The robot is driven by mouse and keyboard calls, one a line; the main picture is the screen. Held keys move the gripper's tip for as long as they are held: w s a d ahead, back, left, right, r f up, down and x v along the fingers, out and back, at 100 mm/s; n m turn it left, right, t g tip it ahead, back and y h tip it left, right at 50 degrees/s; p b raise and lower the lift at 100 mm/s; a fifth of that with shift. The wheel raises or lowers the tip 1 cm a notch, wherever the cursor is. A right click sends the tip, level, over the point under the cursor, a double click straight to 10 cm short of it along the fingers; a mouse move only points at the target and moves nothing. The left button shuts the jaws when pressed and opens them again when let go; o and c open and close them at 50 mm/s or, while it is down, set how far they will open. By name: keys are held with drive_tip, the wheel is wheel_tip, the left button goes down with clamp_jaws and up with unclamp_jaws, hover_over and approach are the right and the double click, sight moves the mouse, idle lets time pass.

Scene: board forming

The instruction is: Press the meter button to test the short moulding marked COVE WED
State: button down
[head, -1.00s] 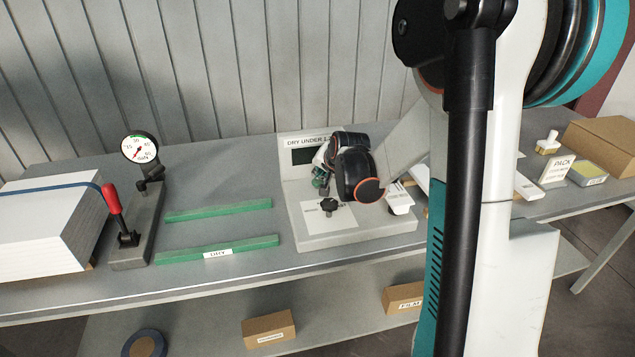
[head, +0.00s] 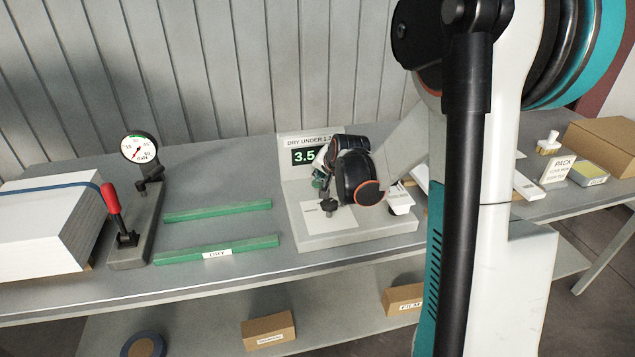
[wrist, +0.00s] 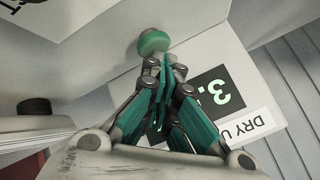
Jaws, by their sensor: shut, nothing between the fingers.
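A green round button (wrist: 153,42) is at the top of the wrist view. My gripper (wrist: 160,66) is shut and empty, its tips right at the button; I cannot tell whether they touch. In the head view my gripper (head: 320,186) is in front of the panel. A small white labelled piece (head: 401,200) sits on the meter's right; its label is unreadable.
Left are green strips (head: 217,211), one labelled DRY, a dial gauge (head: 139,147), a red-handled clamp (head: 111,198) and strapped white boards (head: 45,220). Right are a PACK sign (head: 558,171) and cardboard box (head: 603,147).

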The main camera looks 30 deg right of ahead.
sight(321, 182)
idle(0.5)
drive_tip(key=shift+r+p, duration=0.6)
drive_tip(key=shift+r, duration=0.2)
drive_tip(key=shift+r, duration=0.1)
drive_tip(key=shift+r+p, duration=1.8)
drive_tip(key=shift+r, duration=0.65)
